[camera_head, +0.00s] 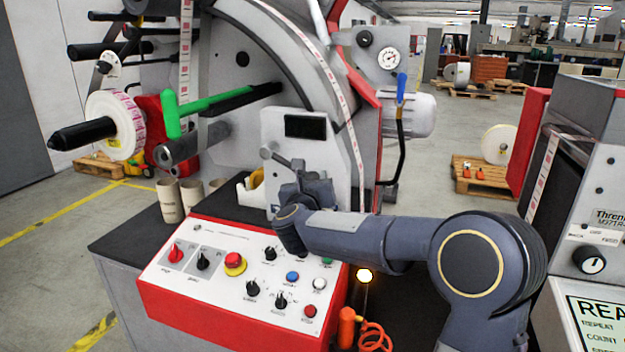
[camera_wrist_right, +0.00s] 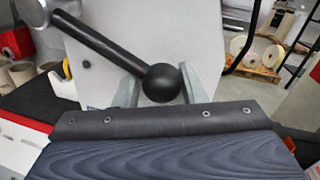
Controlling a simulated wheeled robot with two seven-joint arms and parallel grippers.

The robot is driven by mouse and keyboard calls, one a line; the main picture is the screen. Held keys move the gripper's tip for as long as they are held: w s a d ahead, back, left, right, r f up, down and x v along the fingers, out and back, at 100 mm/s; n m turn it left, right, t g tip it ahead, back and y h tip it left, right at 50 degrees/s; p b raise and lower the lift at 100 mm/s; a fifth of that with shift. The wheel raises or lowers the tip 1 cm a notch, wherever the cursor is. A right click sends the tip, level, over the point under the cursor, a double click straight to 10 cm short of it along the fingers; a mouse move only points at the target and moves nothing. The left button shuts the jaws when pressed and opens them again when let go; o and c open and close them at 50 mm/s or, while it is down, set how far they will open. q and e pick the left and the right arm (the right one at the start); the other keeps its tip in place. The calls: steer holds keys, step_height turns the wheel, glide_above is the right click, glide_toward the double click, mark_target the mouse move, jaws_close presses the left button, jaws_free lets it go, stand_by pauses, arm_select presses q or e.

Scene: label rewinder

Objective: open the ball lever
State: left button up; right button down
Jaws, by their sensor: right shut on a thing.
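The ball lever is a dark rod ending in a round black ball (camera_wrist_right: 161,83). In the right wrist view its rod runs from the ball up and left to a grey pivot. In the head view the lever (camera_head: 279,159) shows small in front of the machine's light grey plate. My right gripper (camera_head: 298,170) is at the lever's end. In the right wrist view my right gripper (camera_wrist_right: 160,90) has one finger on each side of the ball and is shut on it. My left gripper is not in view.
A control panel (camera_head: 240,270) with buttons and knobs lies below my right arm. Cardboard cores (camera_head: 170,200) stand at its left. A green bar (camera_head: 215,102) and a label roll (camera_head: 115,125) stick out at upper left.

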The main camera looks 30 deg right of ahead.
steer(key=shift+s+d+r+n+p, duration=0.15)
steer(key=shift+r+n+p, duration=0.15)
steer(key=shift+r+p, duration=0.3)
steer(key=shift+s+d+r+n+p, duration=0.15)
steer(key=shift+r+n+p, duration=0.15)
steer(key=shift+r+p, duration=0.25)
steer(key=r+n+p, duration=0.1)
steer(key=r+p, duration=0.1)
steer(key=r+n+p, duration=0.2)
steer(key=p, duration=0.1)
steer(key=shift+s+d+r+g, duration=0.15)
steer(key=shift+s+r+g, duration=0.1)
steer(key=shift+g, duration=0.15)
steer(key=r+n+p, duration=0.1)
steer(key=p, duration=0.1)
steer(key=r+n+p, duration=0.2)
steer(key=p, duration=0.1)
steer(key=r+n+g+p, duration=0.1)
steer(key=p, duration=0.2)
steer(key=shift+w+a+r, duration=0.3)
steer(key=shift+w, duration=0.1)
steer(key=shift+w+a+r+n+g+p, duration=0.15)
steer(key=shift+r+n+p, duration=0.1)
steer(key=shift+n+p, duration=0.3)
steer(key=shift+w+a+r+n+g+p, duration=0.1)
steer(key=shift+r+n+g+p, duration=0.1)
steer(key=shift+n+p, duration=0.3)
